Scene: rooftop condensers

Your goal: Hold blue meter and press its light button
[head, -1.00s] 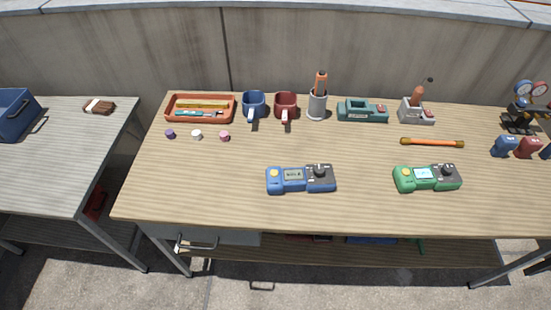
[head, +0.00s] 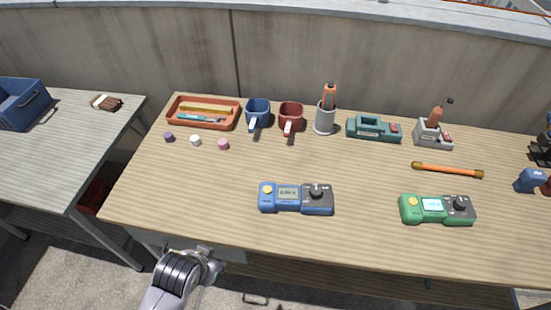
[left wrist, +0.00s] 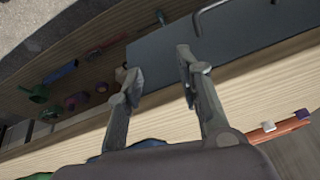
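The blue meter (head: 297,198) lies flat on the wooden table near its front edge. My left gripper (head: 210,262) is below and left of the meter, at the table's front edge by the drawer, touching no meter. In the left wrist view its two fingers (left wrist: 160,72) are apart with nothing held between them. My right gripper is in neither view.
A similar green meter (head: 437,209) lies to the right. The table around the blue meter is clear.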

